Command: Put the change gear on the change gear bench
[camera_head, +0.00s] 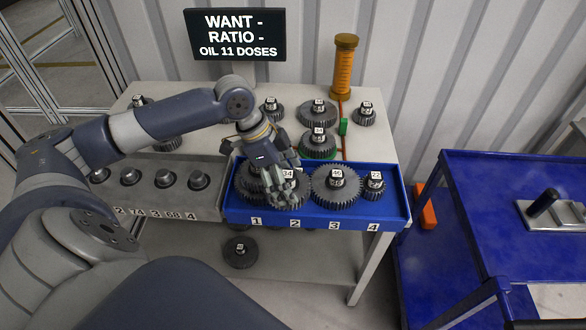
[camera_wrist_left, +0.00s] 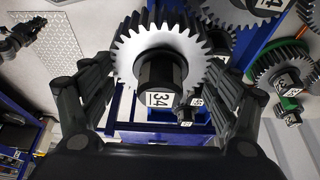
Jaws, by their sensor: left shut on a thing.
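My left gripper (camera_head: 282,192) is shut on a toothed grey gear (camera_wrist_left: 135,50) with a dark hub marked 34. In the left wrist view its fingers (camera_wrist_left: 165,85) stand on either side of the gear. In the head view the gripper and held gear are over the left half of a blue tray (camera_head: 312,215), partly covering its contents. I cannot tell whether the held gear touches anything below. The tray sits along the front of a pale bench (camera_head: 378,142) that carries several other gears. My right gripper is not in view.
A large gear (camera_head: 322,190) and a small one (camera_head: 374,194) sit in the tray's right part. A grey tray (camera_head: 150,202) with posts is at left. An orange cylinder (camera_head: 344,70) stands at the back. A blue table (camera_head: 480,190) is at right.

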